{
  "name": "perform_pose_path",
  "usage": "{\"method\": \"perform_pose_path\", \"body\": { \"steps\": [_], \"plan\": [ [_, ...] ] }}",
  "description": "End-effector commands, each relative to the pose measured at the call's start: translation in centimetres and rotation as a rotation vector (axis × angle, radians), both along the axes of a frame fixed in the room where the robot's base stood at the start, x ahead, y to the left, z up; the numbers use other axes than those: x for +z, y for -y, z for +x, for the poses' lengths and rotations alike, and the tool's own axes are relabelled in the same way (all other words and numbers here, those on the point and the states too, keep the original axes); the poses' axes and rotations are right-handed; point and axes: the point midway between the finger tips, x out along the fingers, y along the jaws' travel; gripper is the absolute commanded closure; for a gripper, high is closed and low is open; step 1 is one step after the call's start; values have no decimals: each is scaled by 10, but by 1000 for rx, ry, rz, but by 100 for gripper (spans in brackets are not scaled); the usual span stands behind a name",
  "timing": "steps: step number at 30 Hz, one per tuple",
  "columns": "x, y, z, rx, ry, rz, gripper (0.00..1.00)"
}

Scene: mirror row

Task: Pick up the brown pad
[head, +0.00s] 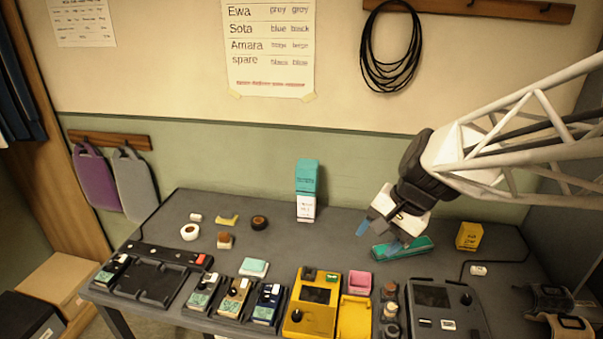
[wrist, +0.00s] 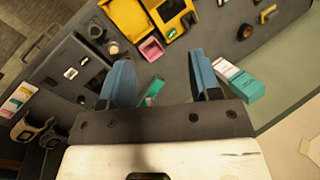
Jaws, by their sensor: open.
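A small brown block with a pale side (head: 225,240), which I take to be the brown pad, lies on the dark table at the left back in the head view, between a white roll and a dark roll. I cannot make it out surely in the wrist view. My gripper (head: 379,238) is well to the right of it, above a teal box lying on the table. The gripper's blue fingers stand apart, with nothing held between them; they also show in the wrist view (wrist: 162,80).
A teal-and-white box stack (head: 306,190) stands upright at the back between the brown block and my gripper. The lying teal box (head: 408,248) is below the fingers. Several pedals, a yellow device (head: 310,302) and a pink block (head: 359,282) fill the front. The table's back middle is mostly clear.

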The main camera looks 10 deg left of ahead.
Motion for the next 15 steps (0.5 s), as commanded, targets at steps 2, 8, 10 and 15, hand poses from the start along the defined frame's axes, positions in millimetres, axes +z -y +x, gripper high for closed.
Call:
{"method": "perform_pose_path", "body": {
  "steps": [2, 8, 10, 15],
  "plan": [
    [-6, -16, 15, -25, -36, 35, 43],
    [-19, -57, 49, -94, -128, 122, 43],
    [-24, -72, 61, -119, -161, 151, 43],
    [-39, -109, 89, -179, -247, 218, 43]
  ]
}}
